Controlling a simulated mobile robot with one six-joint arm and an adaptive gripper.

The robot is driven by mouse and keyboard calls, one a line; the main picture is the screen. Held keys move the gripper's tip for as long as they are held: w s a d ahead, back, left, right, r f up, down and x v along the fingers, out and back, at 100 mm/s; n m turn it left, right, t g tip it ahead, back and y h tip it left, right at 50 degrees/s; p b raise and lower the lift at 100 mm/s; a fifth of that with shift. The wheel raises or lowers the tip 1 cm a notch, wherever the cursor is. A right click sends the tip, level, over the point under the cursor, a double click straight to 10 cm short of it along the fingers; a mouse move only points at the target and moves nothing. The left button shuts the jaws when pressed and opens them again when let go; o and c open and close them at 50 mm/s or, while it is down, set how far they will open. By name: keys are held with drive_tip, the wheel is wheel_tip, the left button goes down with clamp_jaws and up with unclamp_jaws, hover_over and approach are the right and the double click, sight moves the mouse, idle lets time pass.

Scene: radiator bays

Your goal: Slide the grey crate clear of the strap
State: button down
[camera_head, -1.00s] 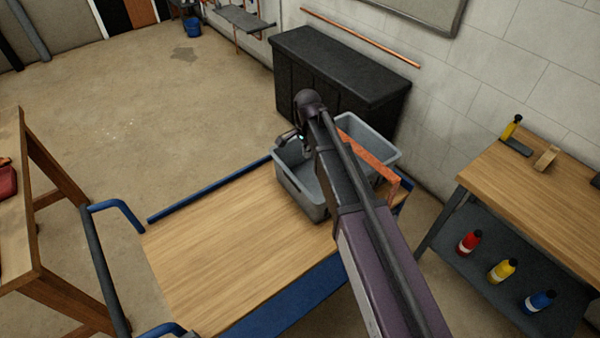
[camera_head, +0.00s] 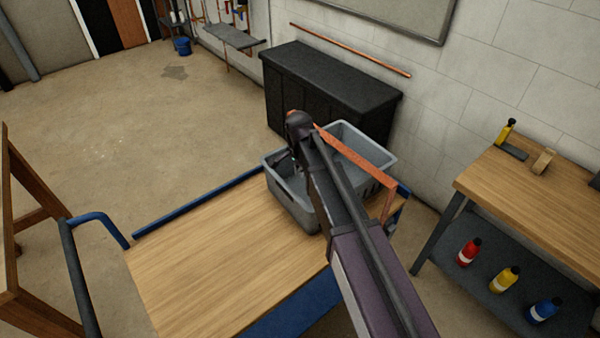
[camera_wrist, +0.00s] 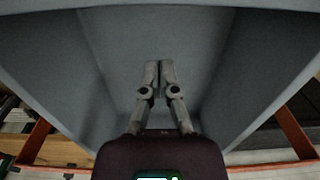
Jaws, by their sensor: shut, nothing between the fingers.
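The grey crate (camera_head: 288,207) sits at the far right end of the wooden cart deck, open side up. The orange strap (camera_head: 358,160) runs across above the crate and bends down at its near side beside the deck. My arm hides part of the crate and strap. My gripper (camera_head: 289,158) reaches down at the crate's left part in the head view. In the wrist view my gripper (camera_wrist: 160,64) is shut and empty, in front of grey crate walls (camera_wrist: 160,25). Whether the fingertips touch the crate is unclear. The strap also shows low on both sides of the wrist view (camera_wrist: 293,130).
The cart deck (camera_head: 200,260) is bare left of the crate, with a blue rail (camera_head: 195,203) along its far edge. A black cabinet (camera_head: 330,85) stands behind. A workbench (camera_head: 530,190) with bottles is at right, and a wooden table (camera_head: 35,225) at left.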

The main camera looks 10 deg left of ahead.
sight(289, 187)
drive_tip(key=shift+f+b, duration=1.9)
drive_tip(key=shift+f, duration=0.3)
drive_tip(key=shift+s+a+r, duration=0.1)
drive_tip(key=shift+s+a, duration=1.15)
drive_tip(key=shift+s, duration=0.3)
